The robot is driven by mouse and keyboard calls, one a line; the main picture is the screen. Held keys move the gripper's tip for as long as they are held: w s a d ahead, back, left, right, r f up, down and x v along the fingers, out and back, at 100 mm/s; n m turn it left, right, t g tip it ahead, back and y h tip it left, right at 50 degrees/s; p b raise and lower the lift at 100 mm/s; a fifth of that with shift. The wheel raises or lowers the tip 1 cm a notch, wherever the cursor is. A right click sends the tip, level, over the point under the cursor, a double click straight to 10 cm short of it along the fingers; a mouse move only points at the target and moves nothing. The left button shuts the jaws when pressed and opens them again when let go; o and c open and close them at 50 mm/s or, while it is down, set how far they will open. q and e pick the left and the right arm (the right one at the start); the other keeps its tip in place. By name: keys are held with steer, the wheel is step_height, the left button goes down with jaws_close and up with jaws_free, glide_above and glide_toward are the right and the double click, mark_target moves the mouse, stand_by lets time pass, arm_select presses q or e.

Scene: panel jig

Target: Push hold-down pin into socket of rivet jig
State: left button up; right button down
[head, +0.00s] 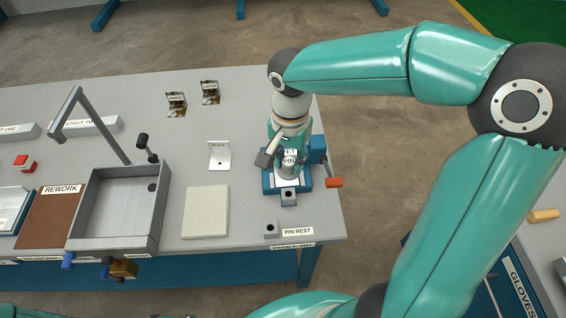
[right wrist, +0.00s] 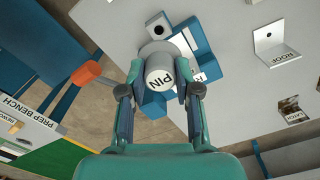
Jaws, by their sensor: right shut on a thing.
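The rivet jig (head: 306,179) is a blue fixture with grey parts near the bench's right end. My right gripper (head: 288,165) is directly above it and shut on the hold-down pin (head: 289,172), a pale grey cylinder. In the right wrist view, the pin's round top (right wrist: 160,76), marked PIN, sits between the fingers (right wrist: 160,92), with the blue jig (right wrist: 152,104) behind it. The pin's lower end and the socket under it are hidden, so I cannot tell how deep it sits. My left gripper is not in view.
An orange-handled lever (head: 333,183) sticks out right. The pin rest (head: 271,229) is empty, nearer the bench edge. A pale plate (head: 206,212) and a bracket (head: 219,156) lie left.

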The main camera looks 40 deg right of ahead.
mark_target(289, 177)
steer(key=shift+s+f+b, duration=0.1)
steer(key=shift+f+b, duration=2.45)
steer(key=shift+f, duration=0.4)
steer(key=shift+f+b, duration=1.75)
steer(key=shift+f, duration=0.1)
steer(key=c, duration=0.7)
jaws_free()
steer(key=shift+c, duration=0.2)
step_height(289, 177, up, 12)
steer(key=shift+f, duration=0.1)
